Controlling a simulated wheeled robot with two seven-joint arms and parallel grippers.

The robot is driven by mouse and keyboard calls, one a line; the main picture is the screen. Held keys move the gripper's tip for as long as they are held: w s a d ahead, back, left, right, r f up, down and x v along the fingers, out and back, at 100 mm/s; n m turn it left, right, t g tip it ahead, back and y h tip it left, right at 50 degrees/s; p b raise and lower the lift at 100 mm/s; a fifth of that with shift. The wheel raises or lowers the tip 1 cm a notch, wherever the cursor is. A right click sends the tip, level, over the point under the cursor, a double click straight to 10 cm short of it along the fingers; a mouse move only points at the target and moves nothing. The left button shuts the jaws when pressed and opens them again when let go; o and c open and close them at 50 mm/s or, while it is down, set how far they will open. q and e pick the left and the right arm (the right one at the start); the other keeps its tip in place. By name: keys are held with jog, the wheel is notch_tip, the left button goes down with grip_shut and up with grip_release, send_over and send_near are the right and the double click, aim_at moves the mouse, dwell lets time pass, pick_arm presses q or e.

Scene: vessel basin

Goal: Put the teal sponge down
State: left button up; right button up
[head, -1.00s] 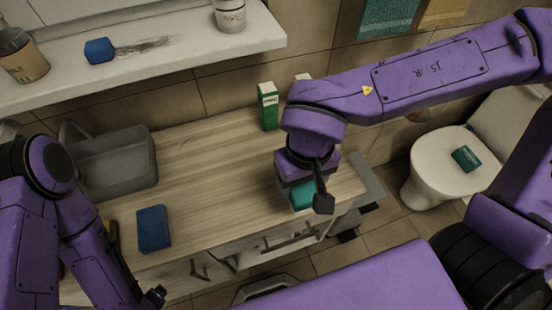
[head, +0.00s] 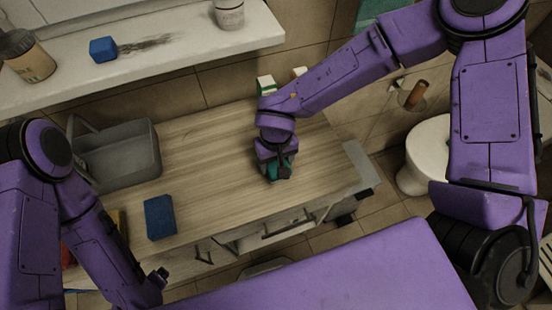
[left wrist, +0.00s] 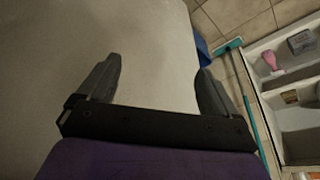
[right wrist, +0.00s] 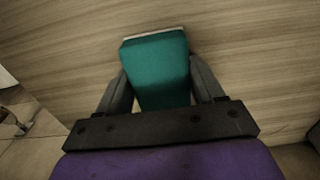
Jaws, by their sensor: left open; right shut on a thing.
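The teal sponge (right wrist: 158,72) is between the two fingers of my right gripper (right wrist: 160,90), which is shut on it. In the right wrist view a pale strip shows along its far edge, with the wooden counter behind. In the head view the teal sponge (head: 280,172) shows under my right gripper (head: 278,174), over the middle-right of the wooden counter (head: 210,145). I cannot tell if it touches the counter. My left gripper (left wrist: 158,85) is open and empty over a pale surface in the left wrist view; it is low at the left in the head view (head: 158,284).
A blue sponge (head: 159,217) lies on the counter's front left. A grey basin (head: 118,155) stands behind it. A green-and-white carton (head: 265,84) is at the back, near my right arm. A toilet (head: 425,155) stands to the right. The counter between basin and right gripper is clear.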

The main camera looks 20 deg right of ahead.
jog(key=o, duration=1.1)
jog(key=shift+f, duration=0.15)
notch_tip(320, 180, up, 12)
jog(key=shift+r, duration=0.2)
jog(key=shift+s, duration=0.1)
